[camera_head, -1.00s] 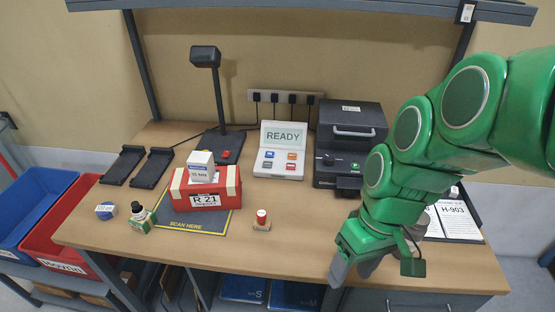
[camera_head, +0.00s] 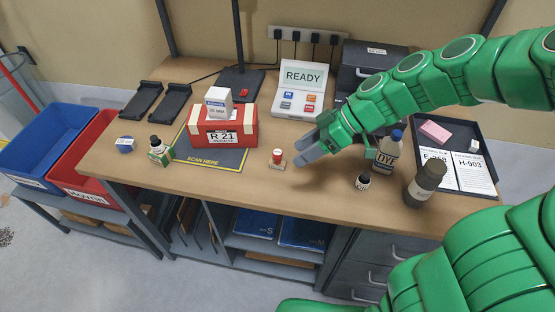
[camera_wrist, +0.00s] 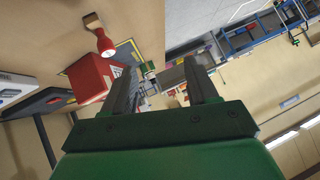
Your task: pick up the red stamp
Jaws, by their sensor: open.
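The red stamp (camera_head: 277,156) stands upright on a small wooden base near the front of the table in the head view. In the wrist view the stamp (camera_wrist: 103,42) shows at upper left, outside the space between the fingers. My gripper (camera_head: 308,142) is open and empty, just right of the stamp in the head view and apart from it. Both fingers (camera_wrist: 160,68) show in the wrist view with nothing between them.
A red R 21 box (camera_head: 216,126) with a small white box (camera_head: 218,101) on it sits on the scan mat (camera_head: 197,155) left of the stamp.

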